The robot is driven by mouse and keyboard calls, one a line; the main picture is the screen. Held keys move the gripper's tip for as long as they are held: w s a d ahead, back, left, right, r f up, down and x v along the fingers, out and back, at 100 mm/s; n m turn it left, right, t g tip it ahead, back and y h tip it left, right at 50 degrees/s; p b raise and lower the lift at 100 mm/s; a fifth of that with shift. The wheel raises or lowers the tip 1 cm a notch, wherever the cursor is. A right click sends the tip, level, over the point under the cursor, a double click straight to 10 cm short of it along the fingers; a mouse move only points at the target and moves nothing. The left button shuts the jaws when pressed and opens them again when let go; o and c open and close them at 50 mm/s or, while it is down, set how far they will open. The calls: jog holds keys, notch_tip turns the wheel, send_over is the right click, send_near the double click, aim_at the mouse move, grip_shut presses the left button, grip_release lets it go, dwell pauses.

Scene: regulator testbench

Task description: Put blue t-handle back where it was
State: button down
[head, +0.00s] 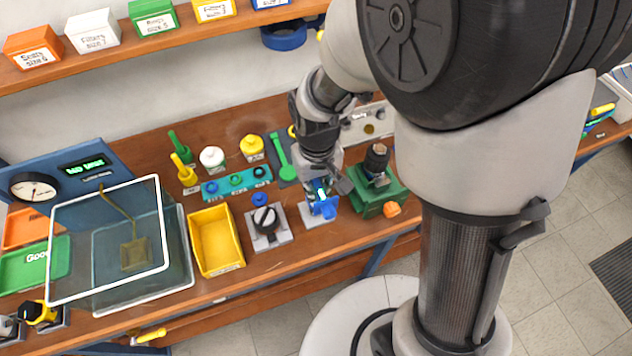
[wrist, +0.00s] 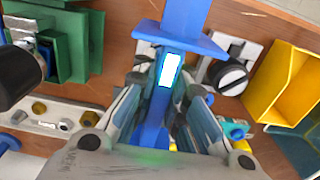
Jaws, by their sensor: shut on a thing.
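My gripper (head: 322,190) points down over a small light grey plate (head: 308,219) near the front edge of the bench. It is shut on the blue t-handle (head: 325,209). In the wrist view the blue t-handle (wrist: 180,37) shows a long bar with a wide crosspiece, and the bar runs back between my fingers (wrist: 170,115). A bright pale panel shows on the bar. The grey plate shows behind the crosspiece. I cannot tell whether the t-handle touches the plate. The fingers hide part of the t-handle.
A black-knobbed grey block (head: 268,228) and a yellow bin (head: 217,242) stand to the left. A green block with a black knob (head: 378,190) stands close on the right. A teal rack (head: 237,183) and a green spoon-like tool (head: 282,157) lie behind. A clear-lidded box (head: 140,270) is far left.

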jog(key=shift+f+b, duration=0.55)
jog(key=shift+f, duration=1.35)
jog(key=shift+f+b, duration=0.3)
jog(key=shift+f, duration=0.05)
jog(key=c, duration=1.6)
grip_release()
